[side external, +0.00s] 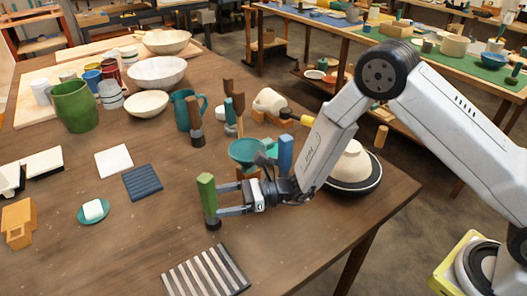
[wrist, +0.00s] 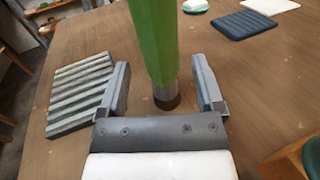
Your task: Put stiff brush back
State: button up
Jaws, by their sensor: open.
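A brush with a green handle (side external: 207,190) and a dark lower end stands upright on the table. In the wrist view its green handle (wrist: 155,40) rises between my two fingers. My gripper (side external: 228,198) is open, with one finger on each side of the brush. In the wrist view a gap shows between the brush and each finger of my gripper (wrist: 162,88). A tool with a blue handle (side external: 285,152) stands upright behind my gripper, and brown-handled tools (side external: 195,118) stand farther back. I cannot tell which is the stiff brush by its bristles.
A striped ridged block (side external: 207,276) lies at the front edge. A teal bowl (side external: 248,152) is just behind my gripper. A dark blue ribbed pad (side external: 142,183), a white tile (side external: 113,161) and a teal soap dish (side external: 80,215) lie left. Bare table separates them from the brush.

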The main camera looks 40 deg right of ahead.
jog(key=v, duration=0.8)
jog(key=shift+s+d, duration=0.2)
jog(key=shift+d, duration=0.1)
